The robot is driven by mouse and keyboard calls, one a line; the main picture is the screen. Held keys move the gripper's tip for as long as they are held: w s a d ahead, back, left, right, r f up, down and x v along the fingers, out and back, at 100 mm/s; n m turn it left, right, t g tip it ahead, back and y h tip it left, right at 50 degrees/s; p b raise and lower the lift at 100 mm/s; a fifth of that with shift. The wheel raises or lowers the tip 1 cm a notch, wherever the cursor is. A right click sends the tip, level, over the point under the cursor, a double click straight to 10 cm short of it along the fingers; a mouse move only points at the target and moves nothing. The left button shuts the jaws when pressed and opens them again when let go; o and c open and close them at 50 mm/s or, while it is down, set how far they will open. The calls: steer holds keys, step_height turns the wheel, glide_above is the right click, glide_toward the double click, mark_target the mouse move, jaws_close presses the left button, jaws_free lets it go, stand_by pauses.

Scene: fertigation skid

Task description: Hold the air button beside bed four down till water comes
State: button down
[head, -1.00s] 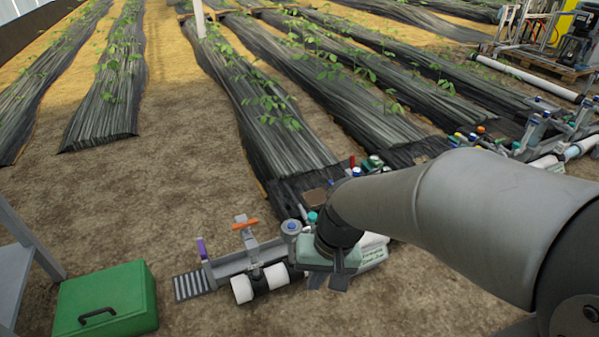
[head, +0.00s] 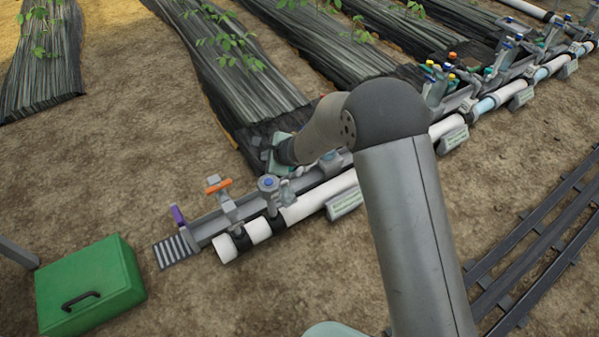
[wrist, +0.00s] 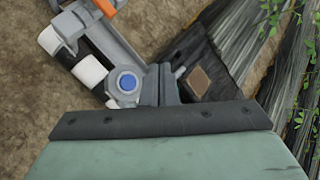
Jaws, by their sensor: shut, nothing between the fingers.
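A round grey fitting with a blue top (head: 268,183) stands on the near end of the pipe manifold in the head view. It shows in the wrist view (wrist: 126,82) just left of my gripper (wrist: 166,72). I cannot tell whether this blue top is the air button, and no bed number is readable. My gripper's fingers are together and empty, beside the fitting with a small gap in the picture. In the head view my arm partly hides the gripper, at the end of the nearest planted bed (head: 235,85). No water shows.
An orange-handled valve (head: 218,186) and a purple lever (head: 178,215) stand left of the blue-topped fitting. A white pipe (head: 320,200) runs right with several more valves. A green box (head: 90,285) lies front left. Dark rails (head: 535,245) lie at right. Bare soil is free between.

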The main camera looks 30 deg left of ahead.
steer(key=shift+w+f+m, duration=0.2)
steer(key=shift+f+m, duration=0.1)
steer(key=shift+f, duration=0.15)
steer(key=b, duration=0.5)
glide_above(266, 178)
steer(key=s+d, duration=0.1)
steer(key=d, duration=0.2)
steer(key=f, duration=0.7)
steer(key=shift+a+f, duration=0.25)
steer(key=shift+f, duration=0.1)
steer(key=shift+f+b, duration=0.55)
steer(key=shift+b, duration=0.35)
steer(key=shift+f, duration=0.1)
steer(key=shift+f+b, duration=0.35)
steer(key=shift+b, duration=0.45)
steer(key=shift+f+b, duration=0.35)
steer(key=shift+b, duration=0.2)
stand_by(3.2)
